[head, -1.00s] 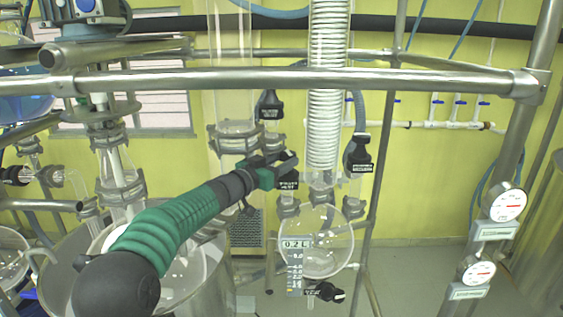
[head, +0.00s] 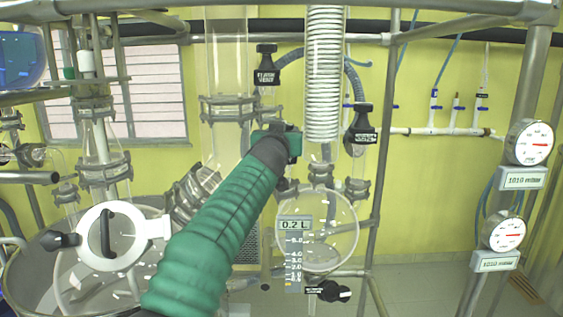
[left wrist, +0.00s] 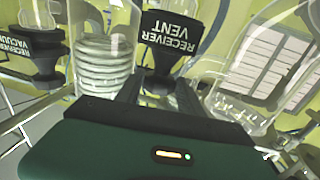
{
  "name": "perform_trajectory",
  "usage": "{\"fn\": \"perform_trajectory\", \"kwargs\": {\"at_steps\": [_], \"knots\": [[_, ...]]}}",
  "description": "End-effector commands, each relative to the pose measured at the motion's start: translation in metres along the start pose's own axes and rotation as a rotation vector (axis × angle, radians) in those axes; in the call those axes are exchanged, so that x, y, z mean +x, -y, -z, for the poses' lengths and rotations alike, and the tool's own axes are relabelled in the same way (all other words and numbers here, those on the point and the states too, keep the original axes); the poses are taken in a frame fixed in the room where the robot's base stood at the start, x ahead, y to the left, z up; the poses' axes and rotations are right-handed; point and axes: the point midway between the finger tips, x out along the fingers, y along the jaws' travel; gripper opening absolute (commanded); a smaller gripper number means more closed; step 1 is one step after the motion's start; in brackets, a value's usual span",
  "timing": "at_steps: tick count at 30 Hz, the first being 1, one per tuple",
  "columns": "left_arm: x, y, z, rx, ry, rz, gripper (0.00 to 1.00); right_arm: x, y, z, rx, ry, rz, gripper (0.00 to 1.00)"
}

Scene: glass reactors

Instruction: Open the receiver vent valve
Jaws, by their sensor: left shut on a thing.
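The receiver vent valve has a black handle with a white "RECEIVER VENT" label (left wrist: 168,35), large at the top middle of the left wrist view. My left gripper (left wrist: 158,88) is shut on this black handle, with dark fingers on either side of it. In the head view my left gripper (head: 287,143) is above the round glass receiver (head: 335,215), and it hides most of the vent valve. I cannot tell from these views how far the handle is turned. My right gripper is not in view.
The black receiver vacuum valve (head: 362,122) is close on the right, also seen in the left wrist view (left wrist: 32,45). A flask vent valve (head: 265,75) hangs behind, upper left. A coiled condenser (head: 323,85), a drain valve (head: 330,291) and two gauges (head: 530,142) stand around.

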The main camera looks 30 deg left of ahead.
Motion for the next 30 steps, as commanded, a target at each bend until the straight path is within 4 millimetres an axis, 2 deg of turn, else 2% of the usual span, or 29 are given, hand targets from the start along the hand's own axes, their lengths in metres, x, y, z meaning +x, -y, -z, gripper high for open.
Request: {"fn": "perform_trajectory", "kwargs": {"at_steps": [1, 6, 26, 27, 30], "knots": [[0.001, -0.005, -0.011, 0.002, 0.003, 0.022, 0.04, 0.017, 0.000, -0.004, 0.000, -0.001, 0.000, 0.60], [0.002, -0.005, -0.006, 0.002, 0.005, 0.105, 0.04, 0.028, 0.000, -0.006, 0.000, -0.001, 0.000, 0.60], [0.002, -0.005, -0.002, 0.000, 0.007, 0.177, 0.04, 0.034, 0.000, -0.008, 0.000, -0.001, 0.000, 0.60], [0.002, -0.005, -0.002, 0.000, 0.007, 0.177, 0.46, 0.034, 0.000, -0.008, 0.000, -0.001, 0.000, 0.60], [0.002, -0.005, -0.002, 0.000, 0.007, 0.177, 0.59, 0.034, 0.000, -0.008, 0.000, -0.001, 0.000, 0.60]]}}
